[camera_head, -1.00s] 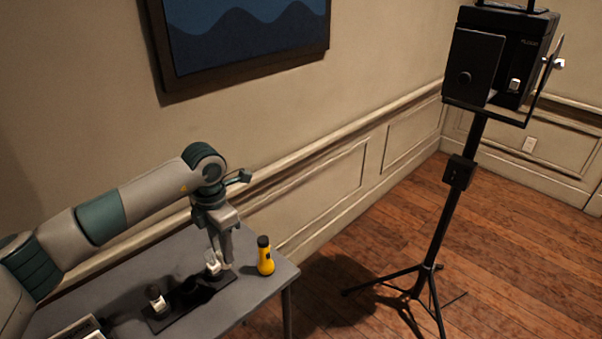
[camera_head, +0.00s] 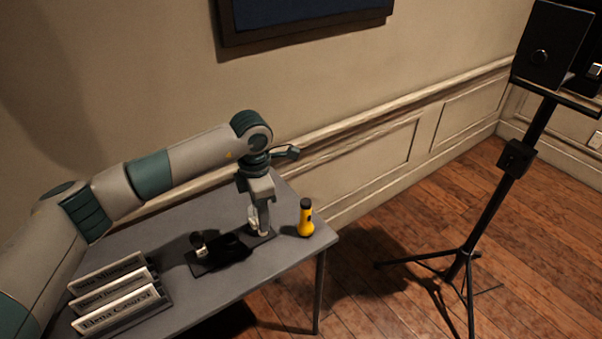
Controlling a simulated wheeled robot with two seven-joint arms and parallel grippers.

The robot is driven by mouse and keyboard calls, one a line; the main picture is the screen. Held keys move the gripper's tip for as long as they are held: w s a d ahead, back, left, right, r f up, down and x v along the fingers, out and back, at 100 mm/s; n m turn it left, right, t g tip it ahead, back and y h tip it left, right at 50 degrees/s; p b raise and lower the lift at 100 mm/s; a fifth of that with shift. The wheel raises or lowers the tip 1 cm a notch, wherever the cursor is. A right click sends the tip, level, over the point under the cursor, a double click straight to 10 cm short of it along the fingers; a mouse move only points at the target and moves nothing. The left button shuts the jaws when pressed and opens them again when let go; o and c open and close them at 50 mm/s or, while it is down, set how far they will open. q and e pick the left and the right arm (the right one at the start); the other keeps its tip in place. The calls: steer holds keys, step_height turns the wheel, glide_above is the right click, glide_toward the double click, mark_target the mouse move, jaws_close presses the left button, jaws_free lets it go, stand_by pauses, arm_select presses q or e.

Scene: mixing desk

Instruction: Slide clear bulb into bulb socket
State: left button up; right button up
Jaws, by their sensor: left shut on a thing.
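My left gripper (camera_head: 262,226) points down over the right end of a flat black tray (camera_head: 208,267) on the grey desk. It is shut on a small clear and white thing, likely the clear bulb (camera_head: 252,216), which is partly hidden by the fingers. A second small bulb-like piece with a pale base (camera_head: 199,243) stands on the tray's left part. I cannot tell for sure which piece is the bulb socket, or whether the held bulb touches anything below. My right gripper is not in view.
Several name plates (camera_head: 117,292) stand at the front left of the desk (camera_head: 190,311). A black tripod stand (camera_head: 492,215) is on the wooden floor at right.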

arm_select(q)
steer(key=s+a+f+m, duration=0.4)
steer(key=s+a+m, duration=0.1)
steer(key=s+m, duration=0.5)
steer(key=s+a+f+m, duration=0.4)
steer(key=s+a+m, duration=0.2)
steer(key=s+m, duration=0.5)
steer(key=shift+s+a+f+m, duration=0.15)
steer(key=shift+s+a+m, duration=0.15)
steer(key=shift+m, duration=0.4)
steer(key=shift+d, duration=0.1)
